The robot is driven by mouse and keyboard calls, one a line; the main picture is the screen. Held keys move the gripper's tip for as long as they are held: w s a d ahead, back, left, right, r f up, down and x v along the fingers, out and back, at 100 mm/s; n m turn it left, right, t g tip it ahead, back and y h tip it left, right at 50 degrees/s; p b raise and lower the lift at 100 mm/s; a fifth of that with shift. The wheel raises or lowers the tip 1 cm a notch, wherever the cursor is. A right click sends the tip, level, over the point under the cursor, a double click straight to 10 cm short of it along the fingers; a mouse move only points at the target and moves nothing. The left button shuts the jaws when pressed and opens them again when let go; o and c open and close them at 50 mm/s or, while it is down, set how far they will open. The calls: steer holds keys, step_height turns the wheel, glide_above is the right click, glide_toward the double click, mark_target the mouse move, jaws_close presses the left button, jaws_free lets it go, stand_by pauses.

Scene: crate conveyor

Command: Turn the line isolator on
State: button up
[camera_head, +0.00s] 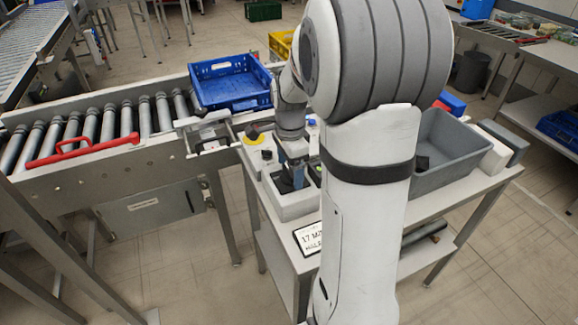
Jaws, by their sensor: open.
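A light grey control box (291,208) stands at the left end of the white table. My gripper (291,183) points down over this box, with its fingertips close to the box top. The jaws are open, and I see nothing held between them. A dark part shows at the fingertips, but I cannot tell whether they touch it. A yellow piece with a dark knob (252,134) sits behind and to the left. I cannot tell which part is the line isolator; my gripper and arm hide part of the box.
A roller conveyor (105,122) with a red handle bar (80,149) runs left of the table. A blue crate (231,84) sits at its right end. A grey bin (440,150) stands on the table's right. A printed sign (308,238) is at the table's front edge.

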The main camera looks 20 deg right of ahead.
mark_target(290, 170)
step_height(290, 170, up, 8)
steer(key=shift+f, duration=0.1)
stand_by(0.5)
stand_by(0.5)
steer(key=s+a+n+t, duration=0.1)
steer(key=s+a+n, duration=0.3)
steer(key=s+n, duration=0.4)
steer(key=s+a+n+t, duration=0.2)
steer(key=s+a+n, duration=0.3)
steer(key=s+n, duration=0.4)
steer(key=shift+s+a+f+n, duration=0.15)
steer(key=shift+a+f+n, duration=0.15)
steer(key=shift+f+n, duration=0.2)
steer(key=shift+c, duration=0.2)
stand_by(0.4)
